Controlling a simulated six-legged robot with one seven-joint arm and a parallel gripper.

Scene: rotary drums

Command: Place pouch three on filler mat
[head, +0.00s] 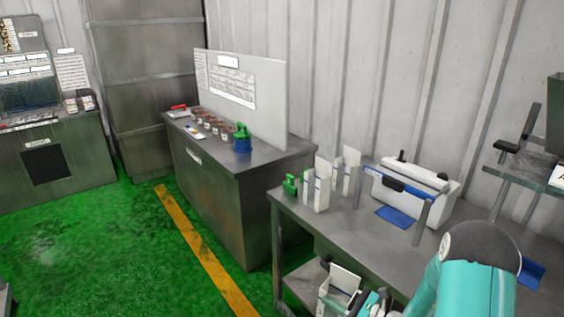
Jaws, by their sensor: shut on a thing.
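My gripper (352,298) is at the bottom edge, low in front of the grey bench, partly cut off by the frame and partly hidden by my arm. It is shut on a white pouch (345,278); I cannot read a number on it. Several white pouches (322,188) stand upright at the left end of the bench. One blue mat (393,217) lies in front of the white sealer-like machine. Another blue mat (531,272) lies at the right, partly hidden by my arm, below a hopper stand. I cannot read which is the filler mat.
The white machine (415,187) stands at the back of the bench (465,212). A metal stand (522,172) rises at the right. A green-handled item (290,185) sits beside the pouches. A second counter (225,165) with small jars stands further back. Green floor is clear at left.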

